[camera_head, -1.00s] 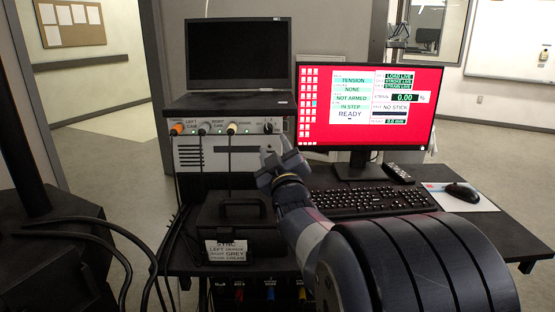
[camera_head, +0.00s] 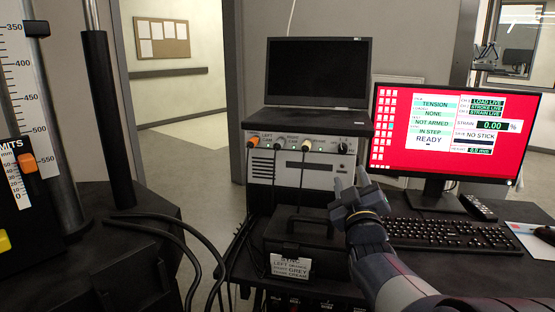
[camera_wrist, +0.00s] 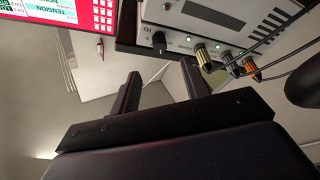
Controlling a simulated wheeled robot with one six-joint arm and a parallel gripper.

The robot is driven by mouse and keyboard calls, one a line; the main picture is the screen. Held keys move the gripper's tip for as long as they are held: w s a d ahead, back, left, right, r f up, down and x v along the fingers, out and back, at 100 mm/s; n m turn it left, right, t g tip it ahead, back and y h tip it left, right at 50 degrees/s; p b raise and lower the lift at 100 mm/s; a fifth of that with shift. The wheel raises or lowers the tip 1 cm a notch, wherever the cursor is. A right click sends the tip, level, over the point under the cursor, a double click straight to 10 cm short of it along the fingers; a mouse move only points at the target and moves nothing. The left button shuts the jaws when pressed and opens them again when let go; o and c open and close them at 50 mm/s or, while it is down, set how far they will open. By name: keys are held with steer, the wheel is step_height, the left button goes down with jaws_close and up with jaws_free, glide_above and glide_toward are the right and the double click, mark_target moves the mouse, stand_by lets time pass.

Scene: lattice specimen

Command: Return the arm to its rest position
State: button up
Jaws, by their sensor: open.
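My gripper (camera_head: 358,192) is raised in front of the desk, at the end of my arm, which comes in from the lower right of the head view. It appears left of the keyboard and just right of the grey control box. In the wrist view my gripper (camera_wrist: 160,88) shows two dark fingers spread apart with nothing between them. The wrist picture is turned, with the control box's knobs and plugs along its top. I cannot tell the exact distance from my gripper to the box.
A grey control box (camera_head: 262,170) with cables carries a laptop (camera_head: 318,75). A black case (camera_head: 300,236) stands before it. A red-screened monitor (camera_head: 385,150), keyboard (camera_head: 450,232) and mouse (camera_head: 545,233) are on the right. A test frame with a scale (camera_head: 22,95) stands at the left.

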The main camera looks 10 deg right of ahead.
mark_target(344, 149)
steer(key=shift+w, duration=0.1)
steer(key=x, duration=1)
steer(key=shift+w+d+r, duration=0.1)
steer(key=shift+w+r, duration=0.1)
steer(key=shift+w, duration=0.05)
steer(key=shift+s, duration=0.1)
steer(key=shift+r+n+p, duration=0.2)
steer(key=shift+n+p, duration=0.1)
steer(key=shift+p, duration=0.45)
steer(key=shift+r+n+y+p, duration=0.1)
steer(key=shift+n+y+p, duration=0.2)
steer(key=shift+n+p, duration=0.5)
steer(key=n+y+p, duration=0.1)
steer(key=n+p, duration=0.2)
steer(key=p, duration=0.1)
steer(key=shift+g, duration=0.3)
steer(key=n+p, duration=0.2)
steer(key=p, duration=0.2)
steer(key=n+g+y+p, duration=0.1)
steer(key=n+p, duration=0.2)
steer(key=p, duration=0.2)
steer(key=shift+y, duration=0.3)
steer(key=s+a+f+b, duration=0.1)
steer(key=s+b, duration=0.1)
steer(key=s, duration=0.8)
